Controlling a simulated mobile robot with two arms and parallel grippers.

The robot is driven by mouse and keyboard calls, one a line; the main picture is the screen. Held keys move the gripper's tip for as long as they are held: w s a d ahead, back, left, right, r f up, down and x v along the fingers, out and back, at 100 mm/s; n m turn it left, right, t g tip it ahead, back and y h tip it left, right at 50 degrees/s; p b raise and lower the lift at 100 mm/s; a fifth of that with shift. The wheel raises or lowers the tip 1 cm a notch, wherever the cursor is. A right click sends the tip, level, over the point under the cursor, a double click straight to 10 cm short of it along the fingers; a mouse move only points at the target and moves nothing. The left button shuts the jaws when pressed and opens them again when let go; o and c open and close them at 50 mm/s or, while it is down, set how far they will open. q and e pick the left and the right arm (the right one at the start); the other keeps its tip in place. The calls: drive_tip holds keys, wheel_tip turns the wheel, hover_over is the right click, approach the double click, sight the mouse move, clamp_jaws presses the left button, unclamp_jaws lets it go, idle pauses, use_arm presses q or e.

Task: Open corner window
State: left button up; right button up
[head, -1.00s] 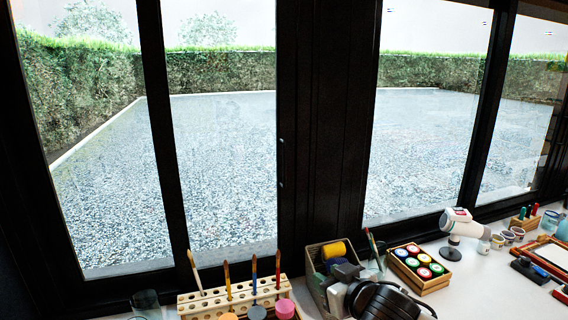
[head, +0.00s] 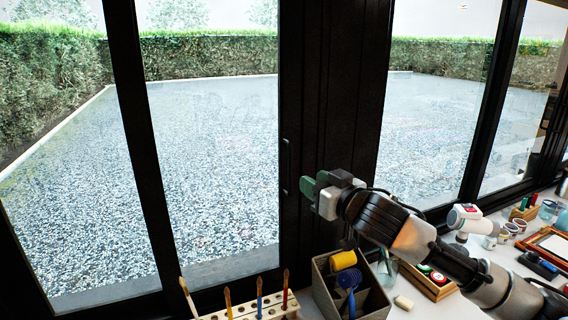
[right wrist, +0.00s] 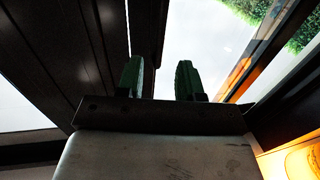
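The corner window (head: 209,150) has tall glass panes in black frames, with a thick black corner post (head: 335,100) between its left and right panes. A slim dark handle (head: 286,156) shows on the black frame left of the post; the window looks shut. My right gripper (head: 308,188) is in front of the post, just right of and slightly below the handle. Its green fingers point left in the head view. In the right wrist view its two fingers (right wrist: 160,80) stand apart with nothing between them. I cannot tell whether it touches the frame. My left gripper is not in view.
Below the window is a white worktop (head: 400,308). It holds a wooden brush rack (head: 250,312), a grey bin with a yellow roll (head: 343,260), a box of coloured jars (head: 438,280) and a white lamp-like device (head: 470,218). My right arm passes above them.

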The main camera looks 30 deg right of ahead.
sight(292, 168)
drive_tip(key=w, duration=0.1)
drive_tip(key=w+p, duration=0.1)
drive_tip(key=w+r+p, duration=0.1)
drive_tip(key=w, duration=0.1)
drive_tip(key=shift+a, duration=0.35)
drive_tip(key=w, duration=0.1)
drive_tip(key=w+p, duration=0.1)
drive_tip(key=w, duration=0.2)
drive_tip(key=shift+w+a+f+p, duration=0.3)
drive_tip(key=shift+w+a+f, duration=0.05)
drive_tip(key=shift+w, duration=0.15)
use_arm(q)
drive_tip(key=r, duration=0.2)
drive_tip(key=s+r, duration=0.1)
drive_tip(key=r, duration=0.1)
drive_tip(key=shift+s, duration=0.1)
use_arm(e)
drive_tip(key=shift+f, duration=0.1)
drive_tip(key=shift+c, duration=0.7)
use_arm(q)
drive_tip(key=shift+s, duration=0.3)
use_arm(e)
clamp_jaws()
